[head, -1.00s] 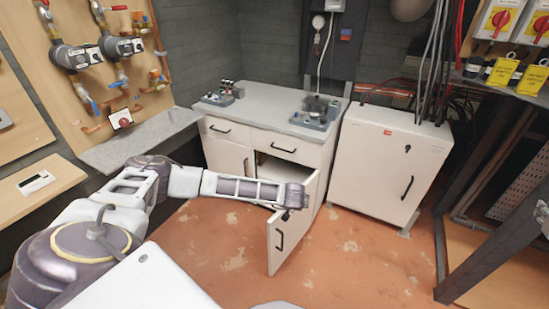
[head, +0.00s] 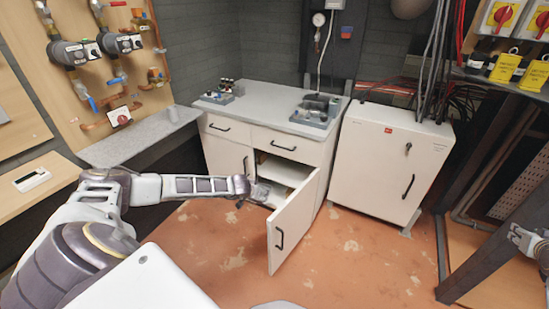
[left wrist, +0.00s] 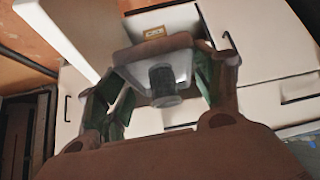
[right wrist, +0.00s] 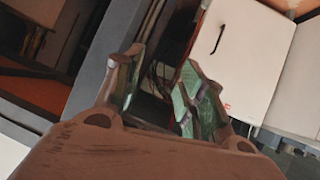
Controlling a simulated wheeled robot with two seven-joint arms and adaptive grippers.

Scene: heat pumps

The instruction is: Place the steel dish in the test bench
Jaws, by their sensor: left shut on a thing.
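The test bench is a white cabinet with a grey worktop (head: 262,106) at the back. Its right-hand door (head: 296,225) stands open, showing the shelf space inside. My left gripper (head: 264,191) is at this opening, left of the open door. In the left wrist view its fingers (left wrist: 160,85) are shut on a grey, squarish thing with a dark round stub, apparently the steel dish (left wrist: 182,68). The fingers hide part of it; the head view barely shows it. My right gripper (right wrist: 160,85) is open and empty in its wrist view.
A white cabinet (head: 385,165) stands right of the bench. Two fixtures sit on the worktop, one at the left (head: 220,93) and one at the right (head: 314,112). A grey ledge (head: 145,137) is at the left. Floor before the bench is clear.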

